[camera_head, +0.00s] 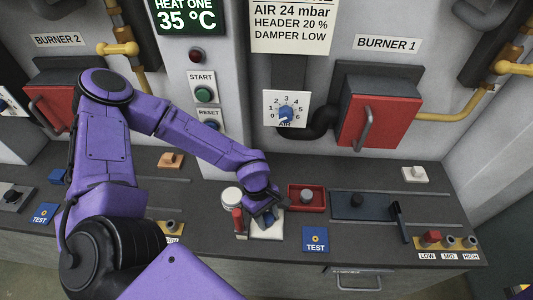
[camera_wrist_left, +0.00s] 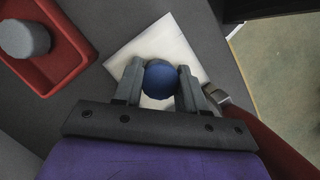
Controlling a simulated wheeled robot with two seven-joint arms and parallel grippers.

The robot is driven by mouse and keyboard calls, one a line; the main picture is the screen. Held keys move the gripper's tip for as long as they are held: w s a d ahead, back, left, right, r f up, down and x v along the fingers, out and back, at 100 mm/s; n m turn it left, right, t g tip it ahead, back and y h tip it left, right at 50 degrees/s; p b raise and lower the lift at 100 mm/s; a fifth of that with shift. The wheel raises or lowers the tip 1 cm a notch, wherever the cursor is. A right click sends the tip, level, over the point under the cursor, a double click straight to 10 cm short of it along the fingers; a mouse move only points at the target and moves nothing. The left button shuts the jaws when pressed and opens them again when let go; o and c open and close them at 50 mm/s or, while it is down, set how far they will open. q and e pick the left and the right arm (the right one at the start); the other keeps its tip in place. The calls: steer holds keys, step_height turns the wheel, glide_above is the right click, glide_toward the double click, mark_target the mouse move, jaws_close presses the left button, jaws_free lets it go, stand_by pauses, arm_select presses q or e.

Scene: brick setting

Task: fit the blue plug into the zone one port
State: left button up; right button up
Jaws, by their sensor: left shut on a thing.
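My left gripper (camera_head: 266,212) reaches down over a white square pad (camera_head: 270,234) near the front of the counter. In the left wrist view, its two fingers (camera_wrist_left: 160,85) are shut on the round blue plug (camera_wrist_left: 158,76), with the white pad (camera_wrist_left: 180,42) below it. I cannot tell whether the plug touches the pad. In the head view the gripper mostly hides the plug. No port is legibly marked zone one. My right gripper is out of view.
A red tray (camera_head: 293,206) with a grey round piece (camera_head: 306,195) lies just right of the gripper. A white-topped round piece (camera_head: 232,195) and a red-handled item (camera_head: 238,222) are close on its left. A blue TEST tile (camera_head: 315,235) is at the front edge.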

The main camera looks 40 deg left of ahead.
mark_target(271, 221)
arm_select(q)
steer(key=shift+f, duration=0.2)
steer(key=shift+r, duration=0.1)
stand_by(0.4)
steer(key=o, duration=1.5)
steer(key=shift+o, duration=0.2)
step_height(271, 221, up, 2)
steer(key=shift+r+p, duration=0.1)
steer(key=shift+p, duration=0.45)
steer(key=shift+r, duration=1.9)
steer(key=shift+f, duration=0.1)
